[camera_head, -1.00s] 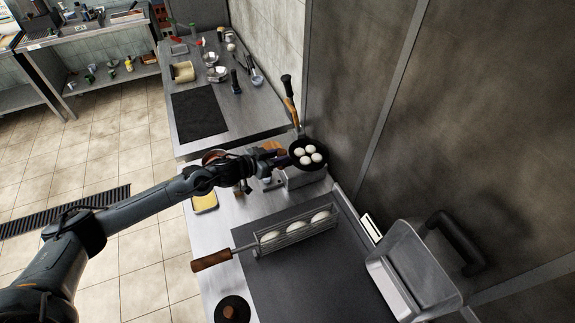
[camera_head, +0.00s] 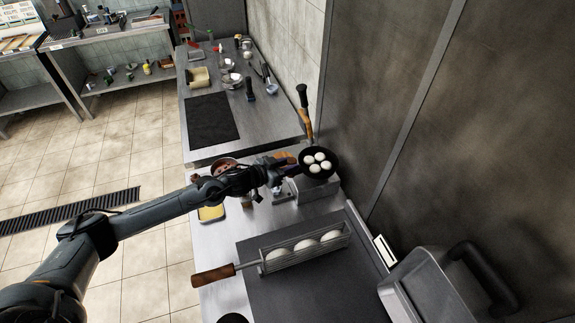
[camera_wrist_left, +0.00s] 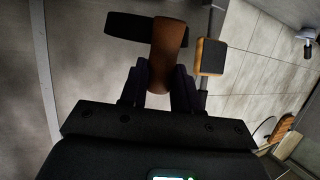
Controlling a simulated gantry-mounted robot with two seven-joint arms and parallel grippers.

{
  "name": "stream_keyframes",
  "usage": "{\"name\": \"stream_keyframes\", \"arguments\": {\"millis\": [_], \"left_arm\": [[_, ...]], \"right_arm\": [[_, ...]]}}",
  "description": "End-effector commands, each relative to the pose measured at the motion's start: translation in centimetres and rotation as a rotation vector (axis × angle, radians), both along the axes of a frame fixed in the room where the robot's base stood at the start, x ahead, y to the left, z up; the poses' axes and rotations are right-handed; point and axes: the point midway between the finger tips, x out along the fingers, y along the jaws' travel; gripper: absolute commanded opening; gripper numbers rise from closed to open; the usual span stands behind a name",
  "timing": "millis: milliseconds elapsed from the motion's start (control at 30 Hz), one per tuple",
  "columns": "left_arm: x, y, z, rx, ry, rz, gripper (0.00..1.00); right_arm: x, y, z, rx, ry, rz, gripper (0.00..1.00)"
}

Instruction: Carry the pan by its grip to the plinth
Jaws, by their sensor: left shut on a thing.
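The pan (camera_head: 319,176) is small, round and black, with several white round buns in it. It appears level in the head view, over a grey metal block (camera_head: 318,196), which may be the plinth. I cannot tell whether the pan touches it. My left gripper (camera_head: 288,169) is at the pan's left side. In the left wrist view the left gripper (camera_wrist_left: 158,90) is shut on a brown grip (camera_wrist_left: 164,58), with a black shape beyond it that looks like the pan. The fingers hide part of the grip. My right gripper is not in view.
A wire basket (camera_head: 340,240) with white buns and a wooden handle lies on a dark mat (camera_head: 300,295). A steel container (camera_head: 425,290) stands at right. A tall black-and-brown tool (camera_head: 303,98) rises behind the pan near the wall. A farther counter (camera_head: 255,125) carries several utensils.

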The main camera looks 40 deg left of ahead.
Motion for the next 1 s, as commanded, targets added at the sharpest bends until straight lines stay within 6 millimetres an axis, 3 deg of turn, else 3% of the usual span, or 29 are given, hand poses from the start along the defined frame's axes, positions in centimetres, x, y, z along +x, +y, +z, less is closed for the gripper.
{"name": "stream_keyframes", "arguments": {"millis": [200,600,1000], "left_arm": [[-0.5,-0.2,0.3,-0.025,-0.081,0.151,0.00],[-0.3,0.0,-3.7,-0.020,-0.078,0.144,0.00],[-0.3,0.0,-5.2,-0.018,-0.078,0.142,0.00]], "right_arm": [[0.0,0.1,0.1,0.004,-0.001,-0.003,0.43],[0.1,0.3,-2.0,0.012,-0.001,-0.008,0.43],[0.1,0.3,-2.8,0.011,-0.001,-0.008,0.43]]}}
